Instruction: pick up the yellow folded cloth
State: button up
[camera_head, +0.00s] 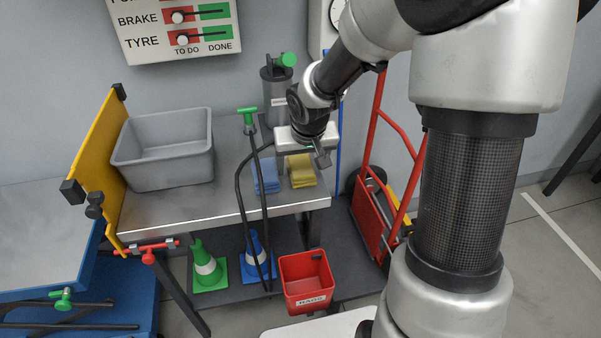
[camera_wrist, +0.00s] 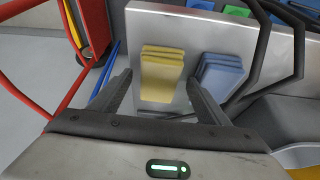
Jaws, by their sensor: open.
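The yellow folded cloth (camera_head: 301,171) lies on the right end of the metal bench (camera_head: 170,210), next to a blue folded cloth (camera_head: 266,176). My gripper (camera_head: 322,158) is just above and behind the yellow cloth in the head view. In the wrist view the yellow cloth (camera_wrist: 161,75) shows ahead, between the two open fingers of my gripper (camera_wrist: 160,92). The blue cloth (camera_wrist: 222,75) lies to its right there, beyond the right finger. The gripper is open and empty, apart from the cloth.
A grey bin (camera_head: 165,150) stands on the bench's left part. A red hand truck (camera_head: 385,200) stands at the right. Cones and a red bucket (camera_head: 306,284) stand below.

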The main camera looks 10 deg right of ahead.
aim_at(302, 168)
jog(key=c, duration=1.2)
jog(key=shift+o, duration=0.2)
jog(key=shift+r, duration=0.1)
notch_tip(302, 168, up, 10)
jog(key=p, duration=0.4)
